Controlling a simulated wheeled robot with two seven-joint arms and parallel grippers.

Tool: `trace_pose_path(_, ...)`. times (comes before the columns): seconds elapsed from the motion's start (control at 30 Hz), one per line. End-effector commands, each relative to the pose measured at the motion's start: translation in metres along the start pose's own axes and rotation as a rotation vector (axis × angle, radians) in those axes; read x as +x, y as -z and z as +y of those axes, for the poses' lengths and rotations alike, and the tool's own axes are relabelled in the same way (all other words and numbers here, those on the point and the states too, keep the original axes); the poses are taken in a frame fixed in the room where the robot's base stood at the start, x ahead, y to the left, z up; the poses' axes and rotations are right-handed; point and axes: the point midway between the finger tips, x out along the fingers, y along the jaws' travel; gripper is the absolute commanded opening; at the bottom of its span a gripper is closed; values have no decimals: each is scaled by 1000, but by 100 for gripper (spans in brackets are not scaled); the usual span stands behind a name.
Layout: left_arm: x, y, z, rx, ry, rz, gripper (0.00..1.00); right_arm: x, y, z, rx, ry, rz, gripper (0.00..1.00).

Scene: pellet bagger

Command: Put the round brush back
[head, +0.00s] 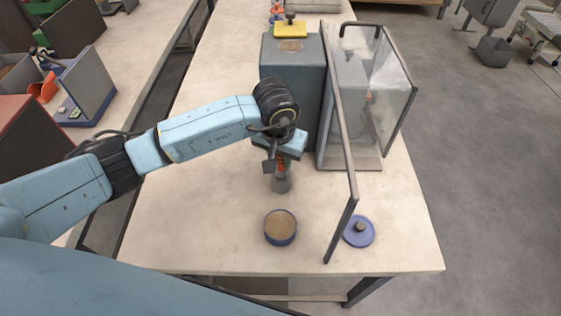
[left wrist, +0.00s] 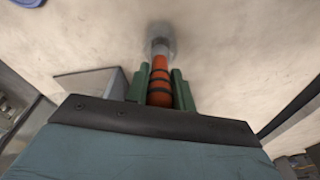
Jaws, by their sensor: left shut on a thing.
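My left gripper (head: 279,163) is shut on the orange handle of the round brush (head: 281,184), just in front of the grey machine. In the left wrist view the handle (left wrist: 160,82), orange with dark bands, sits between the green fingers. The brush points down, with its grey head lowest, at or close to the table top; I cannot tell if it touches. My right gripper is not in view.
The grey machine (head: 291,70) stands behind the gripper. Its clear-panelled guard door (head: 348,175) stands open to the right. A blue-rimmed tub (head: 281,239) with brown contents and a blue lid (head: 359,231) are near the table's front edge. The table's left front (head: 180,225) is clear.

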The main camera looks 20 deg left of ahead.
Motion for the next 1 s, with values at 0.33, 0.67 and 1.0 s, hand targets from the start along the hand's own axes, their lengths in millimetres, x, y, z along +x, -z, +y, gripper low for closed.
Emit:
trace_pose_path(0.33,23,-4,1,-1,-1,1,1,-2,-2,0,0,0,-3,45)
trace_pose_path(0.67,26,-4,0,-1,0,1,42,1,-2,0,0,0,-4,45)
trace_pose_path(1.0,24,-4,1,-1,-1,0,46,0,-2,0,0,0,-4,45)
